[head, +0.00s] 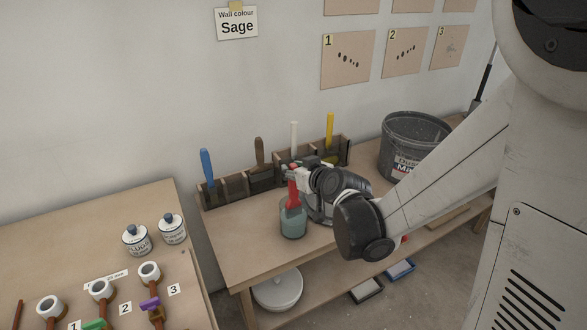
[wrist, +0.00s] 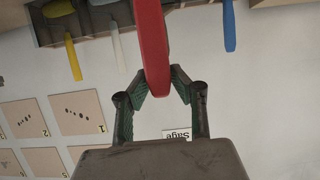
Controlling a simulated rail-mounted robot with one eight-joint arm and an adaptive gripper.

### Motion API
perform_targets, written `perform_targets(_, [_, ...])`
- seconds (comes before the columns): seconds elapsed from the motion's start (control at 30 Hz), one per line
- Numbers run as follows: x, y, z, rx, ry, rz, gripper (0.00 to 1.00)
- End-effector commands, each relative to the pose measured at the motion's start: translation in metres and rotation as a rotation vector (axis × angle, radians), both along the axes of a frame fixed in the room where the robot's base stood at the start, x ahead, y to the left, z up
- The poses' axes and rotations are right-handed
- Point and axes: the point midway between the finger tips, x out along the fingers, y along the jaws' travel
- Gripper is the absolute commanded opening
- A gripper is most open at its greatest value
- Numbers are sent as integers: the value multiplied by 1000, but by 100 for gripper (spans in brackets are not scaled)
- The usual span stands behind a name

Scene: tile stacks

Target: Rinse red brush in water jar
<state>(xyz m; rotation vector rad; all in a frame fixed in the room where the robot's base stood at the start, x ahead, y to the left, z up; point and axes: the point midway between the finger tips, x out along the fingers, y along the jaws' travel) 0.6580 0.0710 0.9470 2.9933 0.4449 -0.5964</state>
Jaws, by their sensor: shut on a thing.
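The red brush (head: 292,196) stands about upright, its lower part at the mouth of the water jar (head: 293,227). The jar is clear glass with blue-green water and sits on the bench near its front edge. How deep the bristles reach is hard to tell. My gripper (head: 299,178) is shut on the red brush above the jar. In the wrist view, the red handle (wrist: 153,45) passes between the two fingers of my gripper (wrist: 160,82). The jar is not seen in the wrist view.
A brush rack (head: 233,188) behind the jar holds blue (head: 206,165), brown (head: 259,151), white (head: 294,138) and yellow (head: 330,126) handled tools. A dark bucket (head: 410,137) stands to the right. Bench space left of the jar is clear.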

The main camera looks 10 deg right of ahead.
Motion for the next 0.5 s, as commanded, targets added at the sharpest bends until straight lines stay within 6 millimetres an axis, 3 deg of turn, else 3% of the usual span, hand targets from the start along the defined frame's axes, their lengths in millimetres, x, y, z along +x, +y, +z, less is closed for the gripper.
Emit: perform_targets(0.5, [0, 0, -14, 0, 0, 0, 0])
